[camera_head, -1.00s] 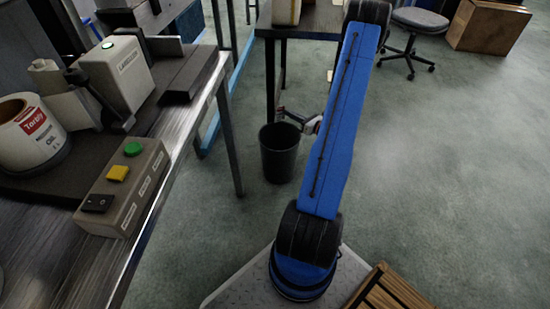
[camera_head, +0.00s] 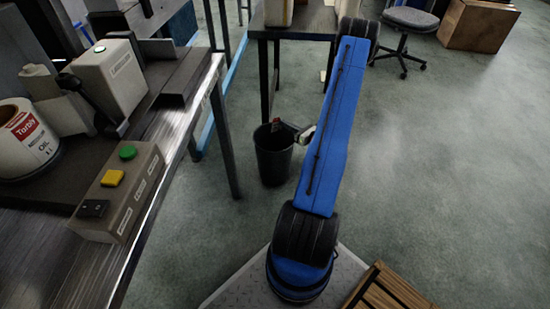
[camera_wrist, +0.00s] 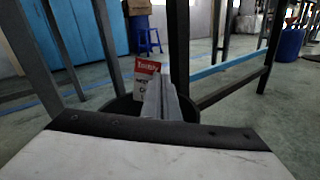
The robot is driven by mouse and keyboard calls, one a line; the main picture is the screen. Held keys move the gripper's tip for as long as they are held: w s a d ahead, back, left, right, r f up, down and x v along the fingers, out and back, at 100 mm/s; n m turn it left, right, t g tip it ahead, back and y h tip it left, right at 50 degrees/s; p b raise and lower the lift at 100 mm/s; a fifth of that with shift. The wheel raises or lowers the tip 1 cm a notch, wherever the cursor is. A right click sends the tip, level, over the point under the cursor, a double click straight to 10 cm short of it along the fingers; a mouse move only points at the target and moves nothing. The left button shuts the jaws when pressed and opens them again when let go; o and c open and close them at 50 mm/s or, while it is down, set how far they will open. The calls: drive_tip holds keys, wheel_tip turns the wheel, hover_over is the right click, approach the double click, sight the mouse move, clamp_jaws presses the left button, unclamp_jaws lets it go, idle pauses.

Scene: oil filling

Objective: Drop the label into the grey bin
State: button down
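The grey bin (camera_head: 273,158), dark and round, stands on the floor beside the table legs. Its dark rim also shows in the wrist view (camera_wrist: 122,104). The label (camera_wrist: 147,72), white with a red top band, stands upright at the fingertips, held above the bin. Its lower right part is hidden behind the fingers. In the head view the label is too small to make out clearly.
A workbench on the left holds a control box (camera_head: 122,190) with buttons, a labeller (camera_head: 112,75) and an oil can (camera_head: 27,137). A table (camera_head: 297,32) stands behind the bin. A swivel chair (camera_head: 408,22) and a brown box (camera_head: 478,24) are far right. The floor at right is clear.

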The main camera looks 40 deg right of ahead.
drive_tip(key=c, duration=2)
unclamp_jaws()
drive_tip(key=s, duration=0.5)
drive_tip(key=s+d, duration=0.1)
drive_tip(key=s, duration=0.5)
drive_tip(key=s+d, duration=0.1)
drive_tip(key=s, duration=0.5)
drive_tip(key=shift+s+d, duration=0.1)
drive_tip(key=shift+d, duration=0.1)
